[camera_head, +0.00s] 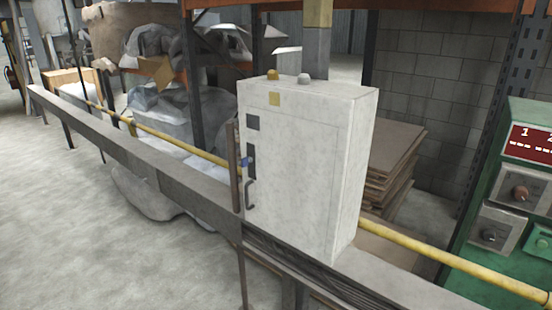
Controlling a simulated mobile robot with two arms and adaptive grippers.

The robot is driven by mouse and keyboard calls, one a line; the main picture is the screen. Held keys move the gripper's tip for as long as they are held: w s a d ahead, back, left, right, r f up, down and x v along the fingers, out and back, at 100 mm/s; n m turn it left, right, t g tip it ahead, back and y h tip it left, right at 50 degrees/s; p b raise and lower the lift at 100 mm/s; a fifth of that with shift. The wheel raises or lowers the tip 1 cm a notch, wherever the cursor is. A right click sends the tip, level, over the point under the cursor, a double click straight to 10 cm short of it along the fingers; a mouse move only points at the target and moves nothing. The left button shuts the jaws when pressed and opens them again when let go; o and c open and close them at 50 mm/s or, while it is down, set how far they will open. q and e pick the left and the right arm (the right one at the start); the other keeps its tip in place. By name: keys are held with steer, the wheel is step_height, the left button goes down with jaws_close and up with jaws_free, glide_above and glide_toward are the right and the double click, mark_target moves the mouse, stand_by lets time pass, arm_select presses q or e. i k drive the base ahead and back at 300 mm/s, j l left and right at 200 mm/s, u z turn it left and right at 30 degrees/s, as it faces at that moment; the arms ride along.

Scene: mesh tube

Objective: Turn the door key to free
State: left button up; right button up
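A white cabinet (300,165) with a mottled surface stands upright on a grey rail in the middle of the head view. Its front door appears shut. A small blue part, apparently the door key (246,161), sits at the left edge of the door by a dark lock plate (251,150). The key's exact angle is too small to tell. A dark curved handle (249,196) is just below it. Neither of my grippers is in view.
A long grey rail (130,152) and a yellow pipe (175,142) run diagonally past the cabinet. A green control panel (530,190) with knobs stands at the right. Stacked brown boards (392,165) lie behind the cabinet. The floor at the front left is clear.

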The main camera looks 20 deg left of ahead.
mark_target(245, 161)
steer(key=i+j+z, duration=0.25)
steer(key=j, duration=0.4)
steer(key=j+z, duration=0.25)
steer(key=j, duration=0.4)
steer(key=j+z, duration=0.25)
steer(key=j, duration=0.45)
steer(key=i, duration=0.05)
